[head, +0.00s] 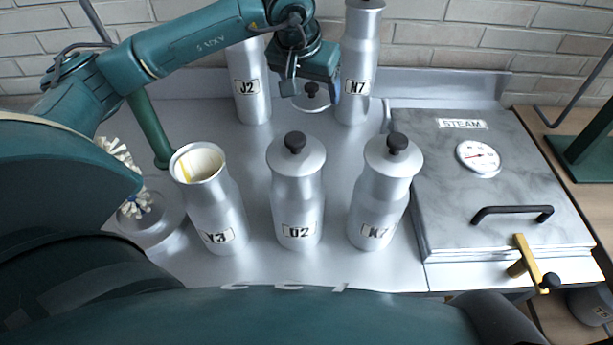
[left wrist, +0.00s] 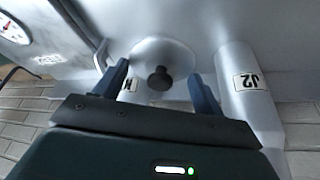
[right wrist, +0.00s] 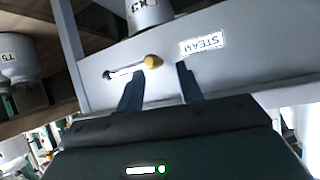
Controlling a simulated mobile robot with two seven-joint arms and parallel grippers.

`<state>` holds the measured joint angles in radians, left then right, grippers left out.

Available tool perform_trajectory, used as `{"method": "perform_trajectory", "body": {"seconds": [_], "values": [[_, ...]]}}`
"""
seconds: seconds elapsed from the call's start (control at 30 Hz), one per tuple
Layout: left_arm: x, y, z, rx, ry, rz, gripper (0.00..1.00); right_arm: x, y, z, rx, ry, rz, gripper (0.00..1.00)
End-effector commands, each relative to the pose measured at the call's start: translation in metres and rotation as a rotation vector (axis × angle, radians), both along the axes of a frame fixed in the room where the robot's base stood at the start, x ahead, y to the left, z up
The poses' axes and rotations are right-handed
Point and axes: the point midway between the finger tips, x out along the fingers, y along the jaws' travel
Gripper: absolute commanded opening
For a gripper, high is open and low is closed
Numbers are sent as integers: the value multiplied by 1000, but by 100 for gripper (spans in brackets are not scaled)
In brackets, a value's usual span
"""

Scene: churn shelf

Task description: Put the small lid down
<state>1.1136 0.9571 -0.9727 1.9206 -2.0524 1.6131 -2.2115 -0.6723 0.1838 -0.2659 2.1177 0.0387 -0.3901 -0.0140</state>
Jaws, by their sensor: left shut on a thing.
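The small lid (head: 316,105) is a round silver disc with a black knob, seen at the back between churns J2 and N7. My left gripper (head: 311,94) is shut on it, and its fingers stand on either side of the lid. In the left wrist view the lid (left wrist: 172,54) is between the fingertips, knob towards the camera. I cannot tell whether it touches the counter. Churn Y3 (head: 218,215) stands open, with something cream-coloured inside. My right gripper (right wrist: 160,70) shows only in the right wrist view, open, in front of the steam box's brass handle (right wrist: 152,62).
Churns J2 (head: 250,100) and N7 (head: 357,75) stand at the back. The steam box (head: 440,190), with gauge and black handle, is at the right. The counter (head: 335,150) is clear between the rows.

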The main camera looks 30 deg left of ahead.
Motion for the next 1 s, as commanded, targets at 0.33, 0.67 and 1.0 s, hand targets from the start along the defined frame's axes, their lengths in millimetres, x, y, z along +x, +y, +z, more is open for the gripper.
{"method": "perform_trajectory", "body": {"seconds": [0.33,0.67,1.0], "values": [[-5,34,-61,24,2,40,47,1,0,6,4,-10,2,36],[-5,33,-97,22,-2,40,47,1,0,7,-6,-9,3,36],[-4,33,-129,23,-3,41,47,-1,-1,3,-11,1,4,36]]}}
